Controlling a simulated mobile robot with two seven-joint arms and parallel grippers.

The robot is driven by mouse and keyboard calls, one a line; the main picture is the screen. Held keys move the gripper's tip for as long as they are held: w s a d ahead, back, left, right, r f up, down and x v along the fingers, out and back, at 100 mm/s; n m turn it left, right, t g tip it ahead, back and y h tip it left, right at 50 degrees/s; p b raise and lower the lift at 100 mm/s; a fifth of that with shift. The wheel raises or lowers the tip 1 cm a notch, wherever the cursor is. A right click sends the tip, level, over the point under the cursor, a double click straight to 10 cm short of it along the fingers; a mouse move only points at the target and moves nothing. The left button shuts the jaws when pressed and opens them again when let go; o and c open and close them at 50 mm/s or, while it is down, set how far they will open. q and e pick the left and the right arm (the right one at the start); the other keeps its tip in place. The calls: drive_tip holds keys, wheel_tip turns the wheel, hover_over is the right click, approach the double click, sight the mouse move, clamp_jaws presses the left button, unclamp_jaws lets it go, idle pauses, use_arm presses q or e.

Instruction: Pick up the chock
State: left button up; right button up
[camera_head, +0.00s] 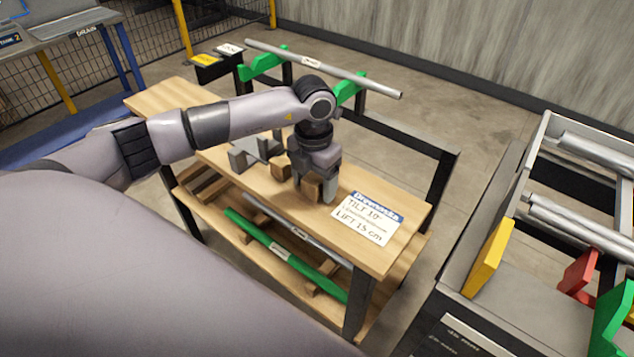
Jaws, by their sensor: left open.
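A small brown wooden block (311,188), which looks like the chock, is on the wooden bench top (370,245). My left gripper (314,190) points down over it, with its open fingers on either side of the block. I cannot tell whether the fingers touch it. The gripper hides part of the block. Another wooden block (280,168) shows just left of the gripper. My right gripper is out of view.
A white label card (368,217) lies right of the gripper. Grey brackets (240,160) stand to its left. Behind, a metal tube (330,69) rests on green supports (262,64). A lower shelf holds a green bar (285,255). A cart with tubes (575,218) stands at right.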

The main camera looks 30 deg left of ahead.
sight(315, 179)
use_arm(q)
drive_tip(key=c, duration=1)
drive_tip(key=shift+c, duration=0.2)
wheel_tip(315, 179, up, 20)
